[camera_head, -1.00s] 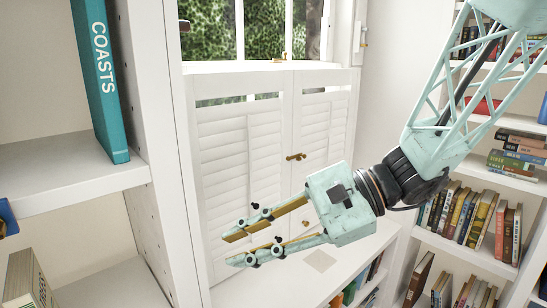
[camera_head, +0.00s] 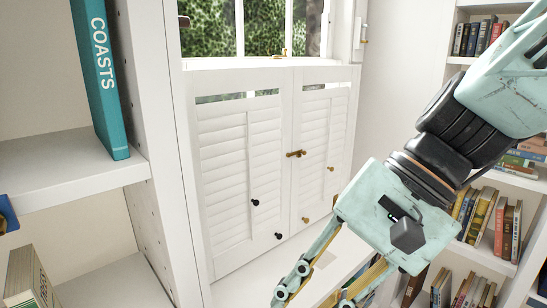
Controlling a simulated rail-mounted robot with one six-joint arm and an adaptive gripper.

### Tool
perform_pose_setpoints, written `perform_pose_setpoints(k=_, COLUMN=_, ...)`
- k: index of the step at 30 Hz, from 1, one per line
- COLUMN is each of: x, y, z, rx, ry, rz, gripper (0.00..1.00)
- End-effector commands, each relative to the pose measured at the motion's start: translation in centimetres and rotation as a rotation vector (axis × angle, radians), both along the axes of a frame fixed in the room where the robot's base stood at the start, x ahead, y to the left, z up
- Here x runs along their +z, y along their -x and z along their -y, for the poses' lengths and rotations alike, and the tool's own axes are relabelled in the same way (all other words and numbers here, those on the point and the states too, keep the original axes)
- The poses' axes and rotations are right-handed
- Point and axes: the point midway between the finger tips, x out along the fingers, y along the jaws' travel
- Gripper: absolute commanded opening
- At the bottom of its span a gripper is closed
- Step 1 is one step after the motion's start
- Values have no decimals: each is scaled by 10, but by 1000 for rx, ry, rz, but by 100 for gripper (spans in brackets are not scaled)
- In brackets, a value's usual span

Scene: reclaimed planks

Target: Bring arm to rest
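My gripper (camera_head: 312,297) hangs at the bottom of the head view, right of centre, angled down and to the left. Its two pale green fingers with tan inner pads stand apart, with nothing visible between them. The fingertips are at or past the bottom edge of the picture. My arm (camera_head: 470,125) comes in from the upper right and ends in a black ringed wrist above the gripper body. The gripper appears in front of the white ledge, and I see no contact.
A white shelf (camera_head: 70,170) at left holds a teal COASTS book (camera_head: 100,80). White louvred shutters (camera_head: 240,170) stand under the window (camera_head: 240,28). A white bookcase (camera_head: 490,255) with several books is at right, behind my arm.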

Motion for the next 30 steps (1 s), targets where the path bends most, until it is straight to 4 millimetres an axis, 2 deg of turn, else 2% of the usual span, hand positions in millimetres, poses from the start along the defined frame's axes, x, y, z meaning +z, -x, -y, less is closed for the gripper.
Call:
perform_pose_setpoints(k=15, x=0, y=34, z=71, rx=149, ry=263, rz=217, gripper=20)
perform_pose_setpoints(k=30, x=18, y=48, z=143, rx=269, ry=523, rz=435, gripper=20)
